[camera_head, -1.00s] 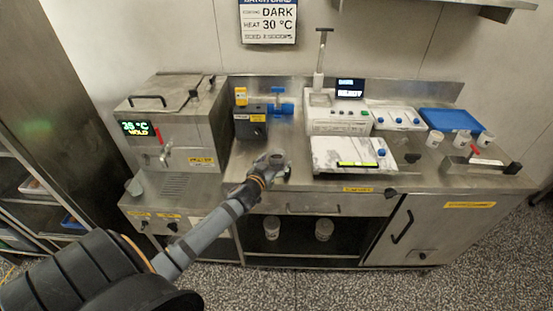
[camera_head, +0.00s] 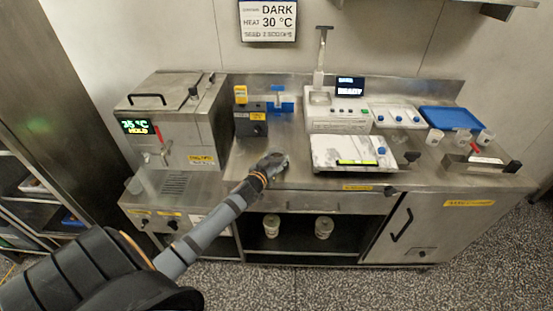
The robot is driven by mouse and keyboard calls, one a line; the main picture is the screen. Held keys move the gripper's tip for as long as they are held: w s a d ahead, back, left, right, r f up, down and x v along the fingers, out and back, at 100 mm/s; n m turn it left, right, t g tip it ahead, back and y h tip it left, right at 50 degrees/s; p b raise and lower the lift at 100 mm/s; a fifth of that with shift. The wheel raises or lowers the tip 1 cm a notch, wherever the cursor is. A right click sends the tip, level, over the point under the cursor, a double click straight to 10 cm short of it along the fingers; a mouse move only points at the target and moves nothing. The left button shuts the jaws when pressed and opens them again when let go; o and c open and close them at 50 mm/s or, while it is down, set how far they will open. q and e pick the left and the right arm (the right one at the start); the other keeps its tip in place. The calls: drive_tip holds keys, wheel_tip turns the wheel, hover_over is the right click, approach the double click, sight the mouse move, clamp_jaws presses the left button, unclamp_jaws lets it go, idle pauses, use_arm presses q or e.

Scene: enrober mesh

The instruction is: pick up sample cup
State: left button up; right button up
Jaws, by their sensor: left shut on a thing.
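My left gripper (camera_head: 276,160) reaches in from the left over the front middle of the steel counter. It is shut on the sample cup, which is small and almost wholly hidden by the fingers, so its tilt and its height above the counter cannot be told. My right gripper is not in view.
A white scale (camera_head: 345,152) sits right of the gripper. Cups (camera_head: 434,137) and a blue tray (camera_head: 450,118) stand at the right. Jars (camera_head: 271,225) sit on the shelf below.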

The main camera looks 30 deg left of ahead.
sight(280, 148)
use_arm(q)
drive_tip(key=shift+r, duration=0.1)
wheel_tip(280, 148, up, 3)
drive_tip(key=shift+r, duration=0.1)
drive_tip(key=s+d+r, duration=0.8)
drive_tip(key=s+r, duration=0.1)
drive_tip(key=s, duration=0.2)
drive_tip(key=shift+d+r+b, duration=0.35)
drive_tip(key=shift+b, duration=0.1)
drive_tip(key=shift+w+d, duration=0.1)
